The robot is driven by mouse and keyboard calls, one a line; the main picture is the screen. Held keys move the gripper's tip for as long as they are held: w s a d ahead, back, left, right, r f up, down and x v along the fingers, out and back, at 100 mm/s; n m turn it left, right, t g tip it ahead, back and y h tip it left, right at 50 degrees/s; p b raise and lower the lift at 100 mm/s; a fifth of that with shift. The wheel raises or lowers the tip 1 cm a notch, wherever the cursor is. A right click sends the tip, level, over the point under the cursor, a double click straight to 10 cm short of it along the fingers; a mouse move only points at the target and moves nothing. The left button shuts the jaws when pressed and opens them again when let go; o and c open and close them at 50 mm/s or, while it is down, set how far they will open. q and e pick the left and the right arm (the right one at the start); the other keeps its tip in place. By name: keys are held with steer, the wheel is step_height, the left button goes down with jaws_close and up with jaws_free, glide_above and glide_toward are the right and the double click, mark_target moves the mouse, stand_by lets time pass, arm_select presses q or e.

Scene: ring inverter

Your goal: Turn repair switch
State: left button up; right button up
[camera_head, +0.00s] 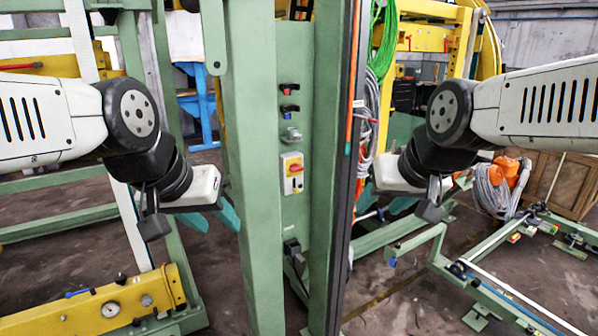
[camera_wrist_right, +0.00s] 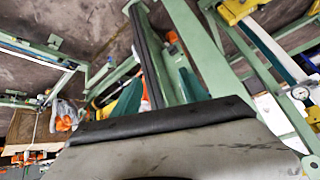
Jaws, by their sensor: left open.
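I cannot tell which is the repair switch. My left gripper (camera_head: 216,216) is open and empty, left of the post and apart from the switches. My right gripper (camera_head: 386,204) is right of the post; its teal fingers show spread and empty in the right wrist view (camera_wrist_right: 160,82).
A wide green upright (camera_head: 251,170) stands between my left gripper and the switches. A dark vertical edge strip (camera_head: 345,170) stands between them and my right gripper. A yellow beam with a gauge (camera_head: 95,310) is lower left.

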steer(key=shift+o, duration=1.1)
steer(key=w+n+t, duration=0.1)
steer(key=w+t, duration=0.2)
steer(key=w, duration=1.4)
steer(key=shift+w+d+f, duration=0.15)
steer(key=shift+d+f, duration=0.05)
steer(key=n+t+y, duration=0.3)
steer(key=t, duration=0.1)
glide_toward(298, 169)
steer(key=d+r, duration=0.3)
steer(key=d, duration=0.3)
steer(key=w+a+f+y, duration=0.1)
steer(key=w+a+f, duration=0.1)
steer(key=w+a+f+n+y, duration=0.1)
steer(key=w+a, duration=0.2)
steer(key=w+a+f+t+y, duration=0.1)
steer(key=w+a+f+y, duration=0.1)
steer(key=w+a, duration=0.1)
steer(key=shift+a+f+n, duration=0.2)
steer(key=shift+f+n, duration=0.1)
steer(key=shift+s, duration=0.1)
steer(key=c, duration=1.4)
steer(key=shift+o, duration=0.2)
